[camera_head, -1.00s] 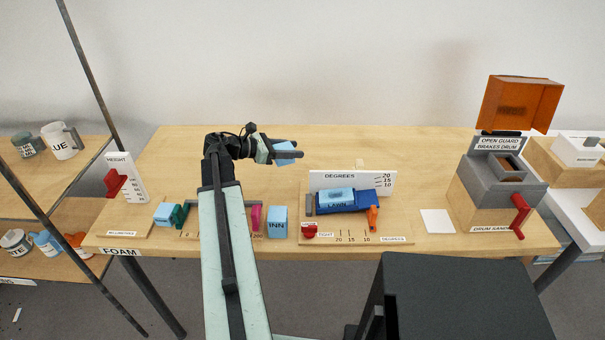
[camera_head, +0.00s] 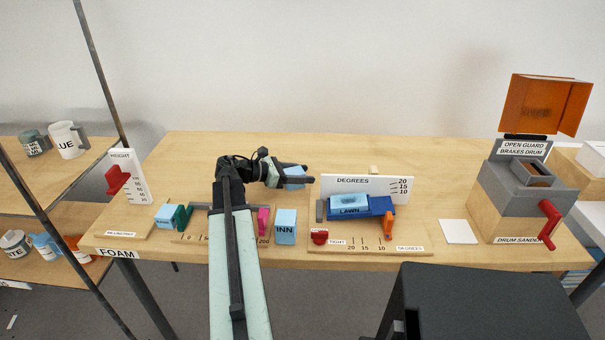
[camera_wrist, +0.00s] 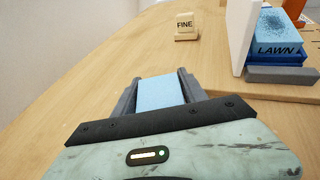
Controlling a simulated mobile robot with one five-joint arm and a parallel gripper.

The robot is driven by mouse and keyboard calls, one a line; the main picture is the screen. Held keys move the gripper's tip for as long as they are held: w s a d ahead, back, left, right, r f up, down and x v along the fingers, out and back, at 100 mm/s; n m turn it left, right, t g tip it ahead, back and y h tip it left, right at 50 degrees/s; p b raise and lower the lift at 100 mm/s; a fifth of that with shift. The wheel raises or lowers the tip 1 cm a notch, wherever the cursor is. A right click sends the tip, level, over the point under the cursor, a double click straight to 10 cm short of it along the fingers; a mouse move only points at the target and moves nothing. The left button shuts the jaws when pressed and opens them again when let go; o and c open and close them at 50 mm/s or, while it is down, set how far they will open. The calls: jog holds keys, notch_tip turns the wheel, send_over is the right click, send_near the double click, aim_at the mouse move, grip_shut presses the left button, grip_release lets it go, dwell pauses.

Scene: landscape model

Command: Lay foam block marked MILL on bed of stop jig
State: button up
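My gripper (camera_head: 298,174) is shut on a light blue foam block (camera_head: 294,171), held above the table behind the jigs. In the wrist view the block (camera_wrist: 160,92) sits between the two grey fingers; no marking shows on its visible face, so I cannot read whether it says MILL. A low jig with a length scale (camera_head: 191,239), which looks like the stop jig, lies at the front left of the table. It has a green stop (camera_head: 183,217) and a pink piece (camera_head: 263,220). My arm hides the middle of its bed.
A blue block (camera_head: 165,214) lies left of the green stop; block INN (camera_head: 286,228) stands right of the pink piece. The degrees jig (camera_head: 360,187) holds block LAWN (camera_head: 349,203). A height gauge (camera_head: 128,178) and drum sander (camera_head: 520,200) flank them.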

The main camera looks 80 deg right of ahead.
jog(key=shift+o, duration=0.9)
